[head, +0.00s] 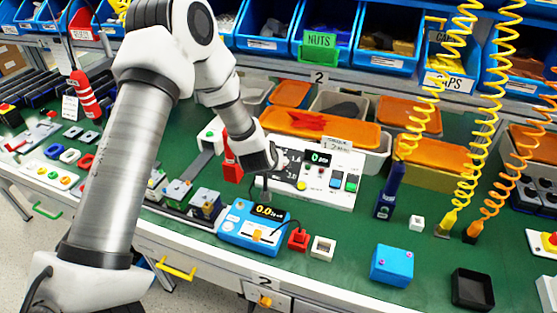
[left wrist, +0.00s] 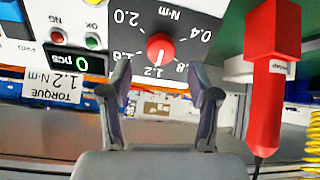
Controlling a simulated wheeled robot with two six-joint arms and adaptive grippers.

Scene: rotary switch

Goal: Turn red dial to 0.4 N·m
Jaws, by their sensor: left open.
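The red dial (left wrist: 160,47) sits on a dark scale plate (left wrist: 185,22) marked from 0.4 to 2.0 N·m, seen upside down in the left wrist view. Its pale mark appears to point at 1.2. My left gripper (left wrist: 158,72) is open, its two fingers on either side of the dial's line and seemingly short of it, with nothing between them. In the head view, the left gripper (head: 271,172) is at the left end of the white control panel (head: 325,195) and hides the dial. My right gripper is not in view.
The panel has a "0 pcs" display (left wrist: 72,60), a TORQUE 1.2 N·m card (left wrist: 52,88) and buttons. A blue torque meter (head: 240,224) stands in front, with a red block (head: 299,239) beside it.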

